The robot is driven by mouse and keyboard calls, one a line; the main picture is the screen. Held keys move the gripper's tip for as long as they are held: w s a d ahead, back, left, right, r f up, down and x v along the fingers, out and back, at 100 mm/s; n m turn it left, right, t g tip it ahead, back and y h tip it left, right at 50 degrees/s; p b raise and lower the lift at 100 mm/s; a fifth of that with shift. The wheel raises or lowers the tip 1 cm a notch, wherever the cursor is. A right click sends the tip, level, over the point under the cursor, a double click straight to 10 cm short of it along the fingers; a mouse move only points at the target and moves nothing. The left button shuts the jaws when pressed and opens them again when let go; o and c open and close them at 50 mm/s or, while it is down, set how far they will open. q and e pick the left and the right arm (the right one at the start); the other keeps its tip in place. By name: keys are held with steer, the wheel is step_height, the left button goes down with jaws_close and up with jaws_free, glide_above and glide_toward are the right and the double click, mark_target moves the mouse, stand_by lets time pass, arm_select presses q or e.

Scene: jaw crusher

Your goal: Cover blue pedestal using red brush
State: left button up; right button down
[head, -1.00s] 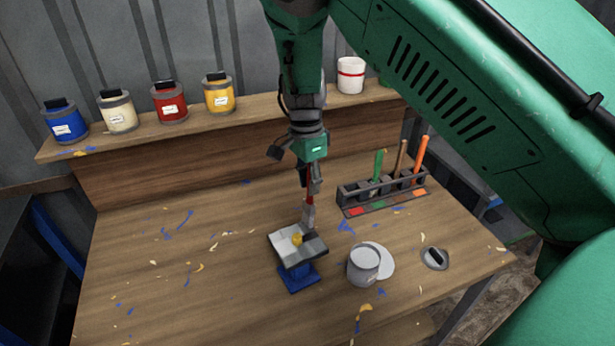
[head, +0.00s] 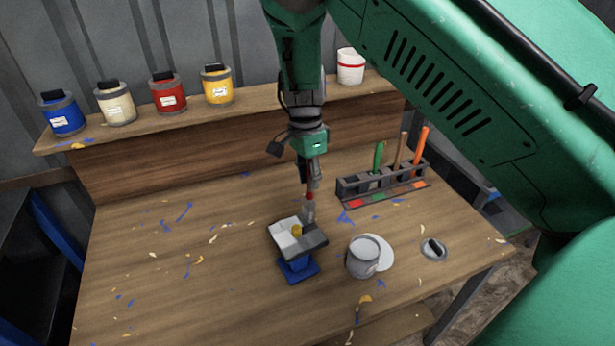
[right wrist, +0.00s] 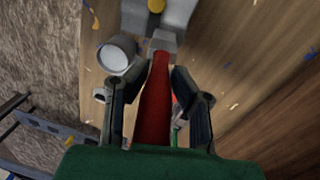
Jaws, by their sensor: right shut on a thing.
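The blue pedestal (head: 299,271) stands on the table and carries a tilted-looking square top (head: 284,232) with pale and dark grey patches. My right gripper (head: 312,182) is shut on the red brush (head: 310,196), whose handle shows between the fingers in the right wrist view (right wrist: 154,105). The grey brush head (head: 309,212) points down at the far edge of the top; I cannot tell whether it touches. My left gripper is out of view.
An open grey can (head: 363,258) stands right of the pedestal, by a pale disc (head: 381,252) and a lid (head: 434,249). A rack (head: 350,188) holds green, brown and orange brushes. Paint cans line the back shelf (head: 140,118).

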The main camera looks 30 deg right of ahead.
steer(key=shift+f, duration=0.25)
steer(key=shift+s+r+p, duration=0.15)
steer(key=shift+s+p, duration=0.15)
steer(key=shift+s, duration=0.35)
steer(key=shift+w+f+p, duration=0.2)
steer(key=shift+w+p, duration=0.25)
steer(key=shift+w, duration=0.2)
stand_by(1.1)
steer(key=shift+r, duration=0.1)
steer(key=shift+r, duration=2.45)
steer(key=shift+f, duration=0.1)
